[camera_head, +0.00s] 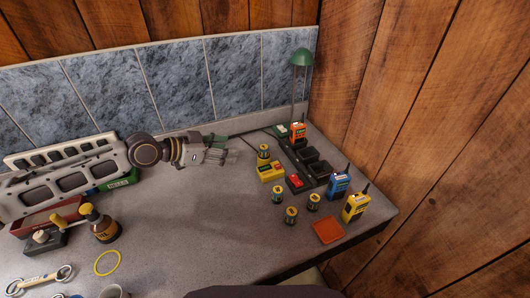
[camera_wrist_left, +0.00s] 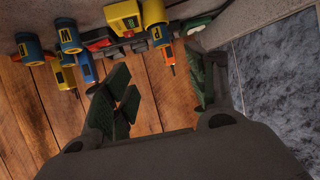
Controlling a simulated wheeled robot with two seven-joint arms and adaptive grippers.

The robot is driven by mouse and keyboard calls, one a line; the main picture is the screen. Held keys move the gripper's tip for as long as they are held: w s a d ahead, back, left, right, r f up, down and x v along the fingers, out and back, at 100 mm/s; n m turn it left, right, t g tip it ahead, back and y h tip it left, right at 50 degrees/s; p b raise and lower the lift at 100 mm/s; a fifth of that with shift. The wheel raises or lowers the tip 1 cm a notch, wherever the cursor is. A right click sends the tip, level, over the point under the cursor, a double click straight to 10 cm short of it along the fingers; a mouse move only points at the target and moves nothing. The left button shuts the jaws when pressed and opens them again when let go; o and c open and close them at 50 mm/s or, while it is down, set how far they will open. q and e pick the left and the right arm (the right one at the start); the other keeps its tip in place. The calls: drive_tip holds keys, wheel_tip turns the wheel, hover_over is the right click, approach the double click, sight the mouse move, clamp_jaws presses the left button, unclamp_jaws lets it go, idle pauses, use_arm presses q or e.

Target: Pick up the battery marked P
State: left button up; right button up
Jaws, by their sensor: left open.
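Several small yellow-and-dark batteries stand on the grey bench in the head view. One (camera_head: 263,152) is behind the yellow box; others stand in front, at left (camera_head: 278,194), front (camera_head: 291,215) and right (camera_head: 314,202). In the left wrist view, one battery (camera_wrist_left: 30,48) and another (camera_wrist_left: 67,35) show letters resembling M or W. I cannot tell which is marked P. My left gripper (camera_head: 231,151) is open and empty, left of the batteries; its fingers also show in the wrist view (camera_wrist_left: 160,92). My right gripper is out of view.
Orange (camera_head: 298,132), blue (camera_head: 339,185) and yellow (camera_head: 356,204) radios are nearby. An orange tray (camera_head: 328,230) lies near the edge. The bench centre is clear.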

use_arm(q)
drive_tip(key=p, duration=0.1)
approach(263, 147)
drive_tip(key=shift+x, duration=1.55)
drive_tip(key=shift+s+f, duration=0.15)
drive_tip(key=shift+s, duration=0.05)
drive_tip(key=shift+d, duration=0.1)
drive_tip(key=shift+p+x, duration=0.4)
drive_tip(key=shift+x, duration=0.75)
drive_tip(key=shift+w+x, duration=0.2)
drive_tip(key=shift+x, duration=1.2)
drive_tip(key=c, duration=1.2)
